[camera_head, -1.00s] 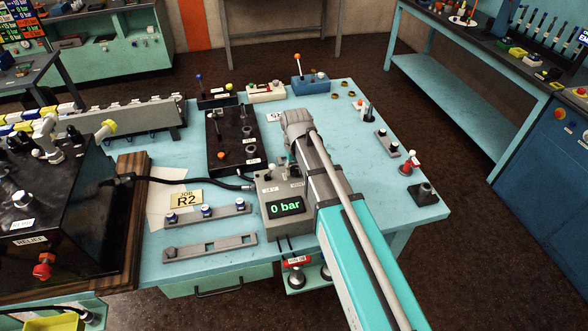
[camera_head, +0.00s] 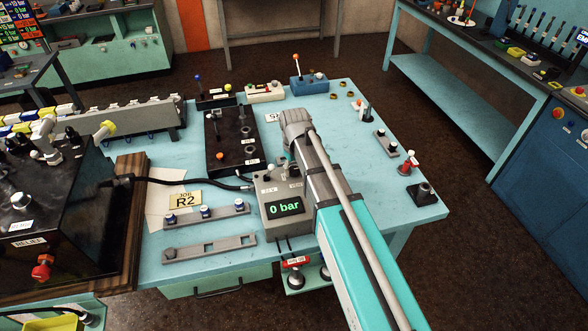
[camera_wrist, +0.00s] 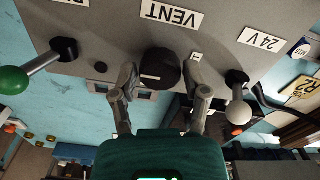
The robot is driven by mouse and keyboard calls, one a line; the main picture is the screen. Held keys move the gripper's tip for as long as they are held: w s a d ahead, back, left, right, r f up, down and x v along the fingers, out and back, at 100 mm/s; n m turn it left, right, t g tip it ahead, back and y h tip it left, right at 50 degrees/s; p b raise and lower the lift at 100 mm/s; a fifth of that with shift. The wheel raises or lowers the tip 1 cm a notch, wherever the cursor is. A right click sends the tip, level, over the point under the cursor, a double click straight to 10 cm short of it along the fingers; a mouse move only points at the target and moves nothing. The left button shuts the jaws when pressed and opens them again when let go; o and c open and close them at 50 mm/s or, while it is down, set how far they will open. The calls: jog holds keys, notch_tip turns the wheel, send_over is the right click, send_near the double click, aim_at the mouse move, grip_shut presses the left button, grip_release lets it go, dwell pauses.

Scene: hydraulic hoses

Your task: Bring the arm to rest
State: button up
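My gripper (camera_wrist: 160,82) is open in the wrist view. Its two fingers stand on either side of a black round knob (camera_wrist: 160,68) under the VENT label, with a small gap showing on each side. In the head view, my arm reaches from the lower right up over the bench, and its wrist is beside the grey box (camera_head: 282,190) whose display reads 0 bar. The gripper fingers are mostly hidden behind the arm in the head view.
On the grey panel, a green-knobbed lever (camera_wrist: 14,79) and a white-knobbed lever (camera_wrist: 238,112) flank the knob. On the bench (camera_head: 340,130) stand a black valve block (camera_head: 228,152) and a hose (camera_head: 190,181). A black unit (camera_head: 70,220) stands left.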

jog(key=shift+o, duration=1.1)
jog(key=shift+s, duration=0.1)
jog(key=shift+r, duration=0.15)
